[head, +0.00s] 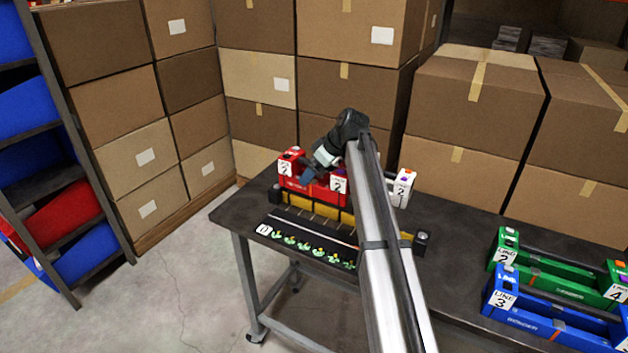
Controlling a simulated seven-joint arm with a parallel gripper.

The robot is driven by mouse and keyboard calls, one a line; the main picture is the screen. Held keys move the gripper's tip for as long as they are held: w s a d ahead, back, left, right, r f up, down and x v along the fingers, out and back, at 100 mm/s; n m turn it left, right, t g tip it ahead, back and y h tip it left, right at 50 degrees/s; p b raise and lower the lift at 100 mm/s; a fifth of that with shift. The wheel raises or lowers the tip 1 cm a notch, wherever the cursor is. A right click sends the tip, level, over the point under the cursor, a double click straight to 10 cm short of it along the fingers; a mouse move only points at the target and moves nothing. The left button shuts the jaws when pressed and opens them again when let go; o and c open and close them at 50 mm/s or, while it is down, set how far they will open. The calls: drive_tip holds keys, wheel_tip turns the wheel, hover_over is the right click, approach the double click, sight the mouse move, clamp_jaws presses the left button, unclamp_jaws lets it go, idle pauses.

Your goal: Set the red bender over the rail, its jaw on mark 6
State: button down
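The red bender (295,186), with white number labels on its ends, stands upright toward the back of the dark table. My gripper (309,174) is low at the red bender's middle, between its two raised ends. Its fingers are small and partly merge with the bender, so I cannot tell whether they are shut on it. A yellow bar (327,213), which looks like part of the rail, runs just in front of the red bender. A black strip (313,249) with several green and yellow marks lies in front of it; the mark numbers are too small to read. My arm hides the right part.
A white bender (404,187) stands behind my arm. A green bender (545,272) and a blue bender (540,322) stand on the table at right. Stacked cardboard boxes (465,100) rise close behind the table (465,240).

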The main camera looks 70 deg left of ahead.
drive_tip(key=shift+w+r, duration=0.35)
drive_tip(key=shift+w, duration=0.05)
drive_tip(key=shift+m, duration=0.4)
drive_tip(key=w, duration=0.2)
drive_tip(key=w+d, duration=0.1)
drive_tip(key=w, duration=0.2)
drive_tip(key=shift+w+d+r, duration=0.15)
drive_tip(key=shift+w+d, duration=0.1)
drive_tip(key=shift+w, duration=0.05)
drive_tip(key=w+d+f, duration=0.1)
drive_tip(key=w+d, duration=0.5)
drive_tip(key=d, duration=0.5)
drive_tip(key=shift+n, duration=0.4)
drive_tip(key=shift+w+d+f, duration=0.1)
drive_tip(key=shift+f, duration=0.2)
drive_tip(key=shift+f, duration=4.1)
